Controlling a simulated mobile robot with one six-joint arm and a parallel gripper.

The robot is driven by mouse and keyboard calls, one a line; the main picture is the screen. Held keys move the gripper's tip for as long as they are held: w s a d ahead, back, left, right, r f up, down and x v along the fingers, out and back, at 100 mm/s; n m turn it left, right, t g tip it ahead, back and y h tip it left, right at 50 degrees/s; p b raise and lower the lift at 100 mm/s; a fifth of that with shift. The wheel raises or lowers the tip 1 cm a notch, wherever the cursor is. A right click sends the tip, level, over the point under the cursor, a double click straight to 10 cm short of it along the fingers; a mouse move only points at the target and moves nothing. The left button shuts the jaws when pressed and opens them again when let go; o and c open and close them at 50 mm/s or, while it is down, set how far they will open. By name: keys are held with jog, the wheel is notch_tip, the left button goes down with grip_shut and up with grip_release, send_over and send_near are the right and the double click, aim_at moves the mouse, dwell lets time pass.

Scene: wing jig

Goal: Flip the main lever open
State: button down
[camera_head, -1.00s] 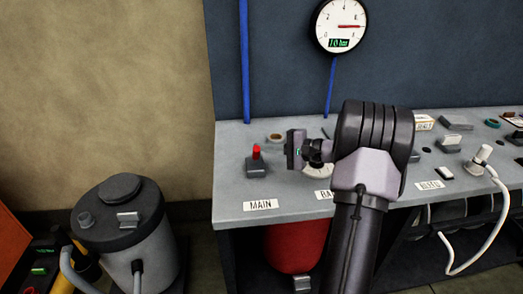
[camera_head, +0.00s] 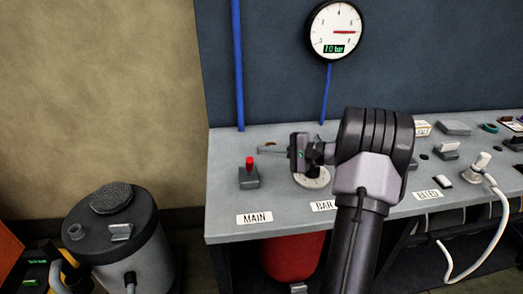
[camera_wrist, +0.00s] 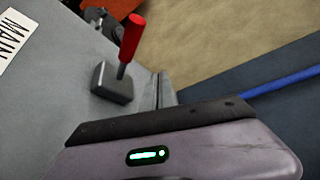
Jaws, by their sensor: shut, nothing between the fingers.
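The main lever has a red handle (camera_head: 250,163) on a dark grey base (camera_head: 249,179), behind the MAIN label (camera_head: 254,218) on the grey bench. The handle stands roughly upright in the head view. In the wrist view the red handle (camera_wrist: 132,38) rises from its base (camera_wrist: 113,83) at the upper left. My gripper (camera_head: 263,150) is shut and empty. Its fingers point left, just behind and right of the red handle in the head view. They seem apart from the lever, but the exact gap is unclear.
A round dial (camera_head: 312,178), partly hidden by my wrist, sits right of the lever. A blue pipe (camera_head: 238,65) runs up the wall behind. A grey canister (camera_head: 117,240) stands on the floor at left. Bench space before the lever is clear.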

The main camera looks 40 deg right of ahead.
jog(key=s+d+f+p, duration=0.1)
jog(key=s+d, duration=0.2)
jog(key=s, duration=0.4)
jog(key=shift+p, duration=0.3)
